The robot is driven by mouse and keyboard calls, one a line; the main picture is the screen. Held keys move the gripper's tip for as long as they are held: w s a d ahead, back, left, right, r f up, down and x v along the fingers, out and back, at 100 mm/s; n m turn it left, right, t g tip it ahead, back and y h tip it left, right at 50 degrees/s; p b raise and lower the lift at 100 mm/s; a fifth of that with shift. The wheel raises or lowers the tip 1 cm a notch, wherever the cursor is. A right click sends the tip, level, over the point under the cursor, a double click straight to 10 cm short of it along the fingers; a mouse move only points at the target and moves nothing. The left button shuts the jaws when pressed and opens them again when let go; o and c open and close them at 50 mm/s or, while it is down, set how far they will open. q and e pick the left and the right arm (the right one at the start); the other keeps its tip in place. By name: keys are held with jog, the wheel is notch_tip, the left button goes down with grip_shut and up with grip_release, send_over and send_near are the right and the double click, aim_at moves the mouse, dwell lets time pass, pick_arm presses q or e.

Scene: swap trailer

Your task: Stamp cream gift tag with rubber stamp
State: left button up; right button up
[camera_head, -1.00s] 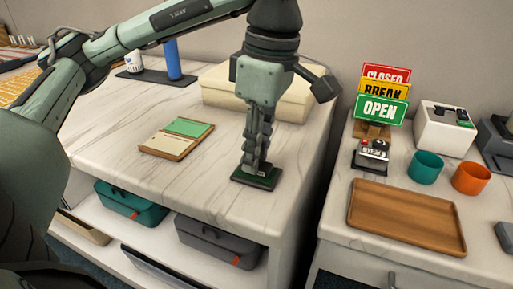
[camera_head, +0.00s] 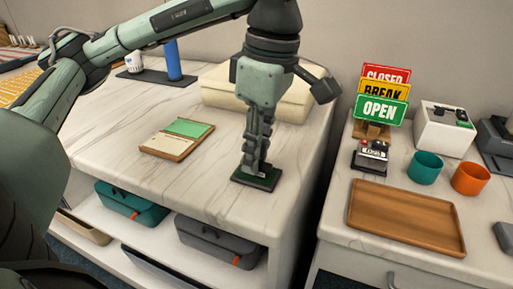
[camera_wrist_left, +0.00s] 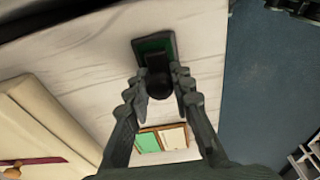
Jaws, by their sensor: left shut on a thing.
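My left gripper (camera_head: 254,160) points straight down near the right end of the marble-topped counter. It is shut on the dark rubber stamp (camera_wrist_left: 158,86), whose round handle is between the fingers in the left wrist view. The stamp stands over the dark ink pad with a green face (camera_head: 267,181); this pad also shows in the left wrist view (camera_wrist_left: 168,45). Whether the stamp presses on the pad is hidden by the fingers. The cream tag (camera_head: 166,143) lies beside a green piece on a wooden board (camera_head: 180,157), left of the gripper.
A cream box (camera_head: 220,91) stands behind the gripper. On the right counter are a wooden tray (camera_head: 405,218), stacked signs (camera_head: 379,110), a teal cup (camera_head: 424,168) and an orange cup (camera_head: 471,179). A gap separates the counters. The marble between board and pad is clear.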

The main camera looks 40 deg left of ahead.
pick_arm(q)
jog(key=shift+r+p, duration=1.85)
jog(key=shift+r, duration=1.6)
pick_arm(e)
jog(key=shift+r, duration=1.95)
